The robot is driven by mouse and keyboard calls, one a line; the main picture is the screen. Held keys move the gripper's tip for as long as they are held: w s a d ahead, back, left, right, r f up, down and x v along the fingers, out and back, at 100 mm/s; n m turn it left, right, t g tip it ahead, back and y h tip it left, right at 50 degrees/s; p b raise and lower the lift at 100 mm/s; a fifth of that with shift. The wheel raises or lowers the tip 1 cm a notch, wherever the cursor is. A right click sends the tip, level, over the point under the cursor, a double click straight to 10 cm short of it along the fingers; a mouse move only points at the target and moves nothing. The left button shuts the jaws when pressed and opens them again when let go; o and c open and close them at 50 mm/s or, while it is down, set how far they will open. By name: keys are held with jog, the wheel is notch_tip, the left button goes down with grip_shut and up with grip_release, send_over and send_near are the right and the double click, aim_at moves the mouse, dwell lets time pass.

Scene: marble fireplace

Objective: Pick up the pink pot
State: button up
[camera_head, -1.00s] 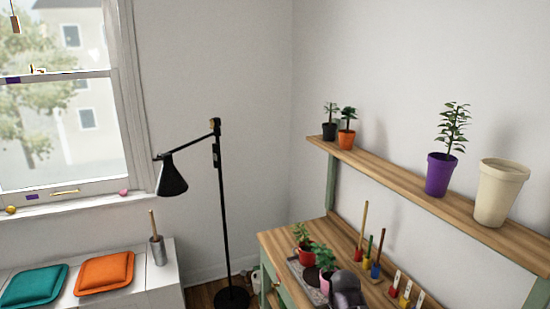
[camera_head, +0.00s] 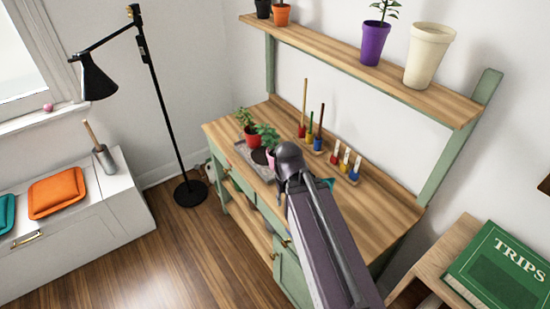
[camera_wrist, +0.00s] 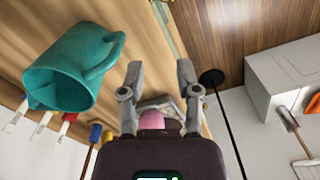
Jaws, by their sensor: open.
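The pink pot (camera_head: 270,157), with a leafy green plant (camera_head: 263,136), stands on the bench at a grey tray. My arm partly hides it in the head view. In the wrist view a pink rounded part of it (camera_wrist: 151,119) shows low between the fingers, beyond the gripper body. My gripper (camera_wrist: 160,70) is open with nothing between its fingertips. In the head view my own arm covers the fingers. I cannot tell the exact gap to the pot.
A red pot (camera_head: 251,137) stands close beside the pink one. Tools in holders (camera_head: 312,135) line the bench back. A shelf (camera_head: 330,55) with pots hangs above. A black lamp (camera_head: 165,100) stands left.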

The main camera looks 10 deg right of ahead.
dwell(0.4)
jog(key=shift+o, duration=0.6)
jog(key=w+f+m+t+h+b, duration=0.15)
jog(key=w+m+h+b, duration=0.35)
jog(key=w, duration=0.8)
jog(key=w+a+r+m+t+h+b, duration=0.1)
jog(key=w+a+r+m+t+h, duration=0.1)
jog(key=w, duration=0.4)
jog(key=w+a+r+m+t+h+b, duration=0.1)
jog(key=w+a+r+m+t+h, duration=0.1)
jog(key=w+a+m+h, duration=0.3)
jog(key=shift+w+a+r+b, duration=0.4)
jog(key=shift+a+r, duration=0.15)
jog(key=shift+r, duration=0.05)
jog(key=shift+t, duration=0.25)
jog(key=b+x, duration=0.3)
jog(key=x, duration=0.5)
jog(key=shift+d, duration=0.3)
